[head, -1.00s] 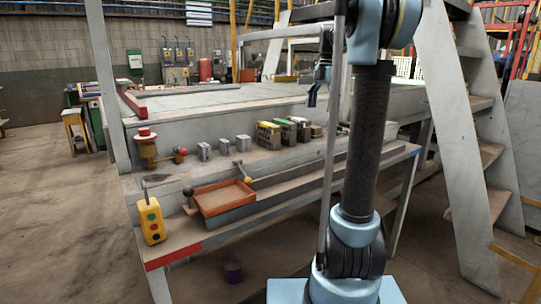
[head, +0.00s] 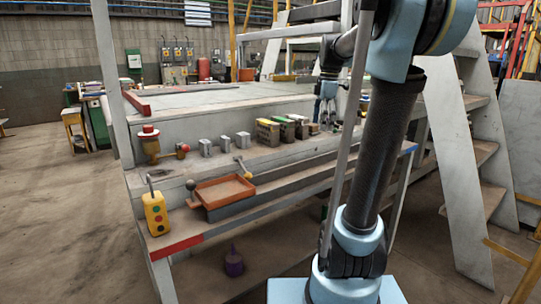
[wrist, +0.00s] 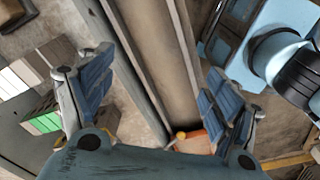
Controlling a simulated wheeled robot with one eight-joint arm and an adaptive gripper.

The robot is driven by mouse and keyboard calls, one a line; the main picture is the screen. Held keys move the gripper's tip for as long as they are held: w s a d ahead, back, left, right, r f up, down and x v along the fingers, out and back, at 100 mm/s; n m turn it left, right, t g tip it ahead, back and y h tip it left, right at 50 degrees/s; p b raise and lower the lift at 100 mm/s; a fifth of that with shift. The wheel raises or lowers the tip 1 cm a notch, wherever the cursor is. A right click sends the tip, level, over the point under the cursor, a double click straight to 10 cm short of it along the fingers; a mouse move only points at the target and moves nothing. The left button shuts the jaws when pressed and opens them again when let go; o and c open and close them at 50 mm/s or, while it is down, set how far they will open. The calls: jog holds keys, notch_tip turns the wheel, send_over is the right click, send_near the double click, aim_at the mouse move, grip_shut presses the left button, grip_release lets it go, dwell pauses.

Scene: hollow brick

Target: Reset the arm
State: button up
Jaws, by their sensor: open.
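My gripper (head: 326,122) hangs from my arm over the right part of the workbench (head: 230,163), just right of a row of small boxes. In the wrist view its two blue-padded fingers (wrist: 158,92) are spread apart with nothing between them. The bench ledges run below the gap. Part of my gripper is close to a thin grey pole in the head view, and my arm partly hides the bench behind it.
Small boxes with green and yellow tops (head: 284,128) stand on the bench. An orange tray (head: 224,191), a yellow button box (head: 155,213) and a brass valve (head: 150,146) are farther left. A purple bottle (head: 233,262) is under the bench. A ladder (head: 445,150) stands at right.

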jog(key=s+f+m+t, duration=0.2)
jog(key=s+f+m, duration=1.6)
jog(key=s+f, duration=0.7)
jog(key=shift+f+h, duration=0.25)
jog(key=shift+h, duration=0.15)
jog(key=shift+a, duration=0.1)
jog(key=shift+w+f, duration=0.2)
jog(key=shift+w, duration=0.25)
jog(key=shift+o, duration=0.5)
